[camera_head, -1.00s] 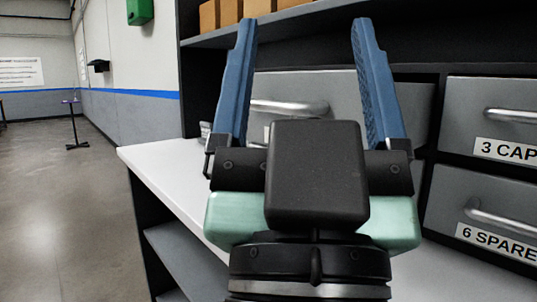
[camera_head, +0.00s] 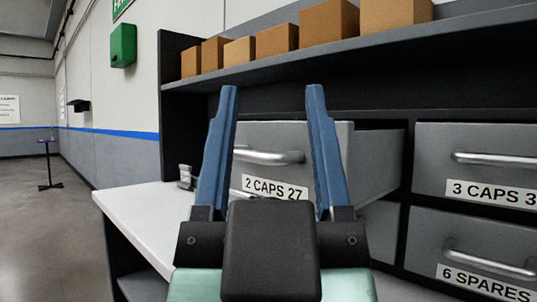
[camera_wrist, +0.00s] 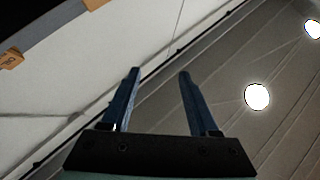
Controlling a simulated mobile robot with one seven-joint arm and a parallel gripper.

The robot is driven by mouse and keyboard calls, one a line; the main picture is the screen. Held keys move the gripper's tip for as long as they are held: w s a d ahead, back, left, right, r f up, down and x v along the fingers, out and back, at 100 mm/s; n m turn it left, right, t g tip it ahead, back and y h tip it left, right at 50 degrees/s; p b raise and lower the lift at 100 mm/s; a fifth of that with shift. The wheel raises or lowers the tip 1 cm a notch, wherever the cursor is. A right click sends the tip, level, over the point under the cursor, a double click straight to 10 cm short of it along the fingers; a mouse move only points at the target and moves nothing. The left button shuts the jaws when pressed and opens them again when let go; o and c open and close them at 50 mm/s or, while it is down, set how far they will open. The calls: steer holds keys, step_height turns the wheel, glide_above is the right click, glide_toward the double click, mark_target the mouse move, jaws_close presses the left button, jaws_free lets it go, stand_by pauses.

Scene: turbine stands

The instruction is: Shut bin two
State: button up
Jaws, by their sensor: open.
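Bin two (camera_head: 335,142) is a grey drawer with a bar handle (camera_head: 270,156) and a label reading "2 CAPS 27". In the head view it stands pulled out from the cabinet, with its right side wall showing. My gripper (camera_head: 271,92) is open and empty, its two blue fingers pointing up in front of the bin. The fingers overlap the bin's front in the picture; I cannot tell whether they touch it. In the wrist view my gripper (camera_wrist: 158,72) is open against the wall and ceiling, and the bin is not visible there.
Bin three (camera_head: 480,170) and bin six (camera_head: 475,255) sit at the right, flush in the cabinet. A shelf (camera_head: 460,25) with several cardboard boxes (camera_head: 328,22) runs above. A white worktop (camera_head: 140,215) lies at the left. The floor at far left is open.

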steer(key=w+n+g+p, duration=0.1)
steer(key=p, duration=0.3)
steer(key=w+a+r+n+g+p, duration=0.1)
steer(key=w+p, duration=0.1)
steer(key=p, duration=0.2)
steer(key=w+n+g+p, duration=0.1)
steer(key=n+p, duration=0.1)
steer(key=p, duration=0.2)
steer(key=shift+w+a+r, duration=0.15)
steer(key=shift+w+a, duration=0.1)
steer(key=shift+a, duration=0.05)
jaws_close()
steer(key=s+a+f+n+g+p, duration=0.4)
steer(key=n+g+p, duration=0.6)
steer(key=p, duration=1.9)
steer(key=n+t+p, duration=0.2)
steer(key=n+p, duration=0.1)
glide_toward(239, 155)
steer(key=w+a, duration=0.3)
steer(key=shift+w+d+f+p, duration=0.25)
steer(key=shift+w+d+p, duration=0.05)
steer(key=shift+w+d, duration=0.45)
steer(key=shift+w+d+f+p, duration=0.25)
steer(key=shift+w+d+p, duration=0.05)
steer(key=shift+w+d, duration=0.4)
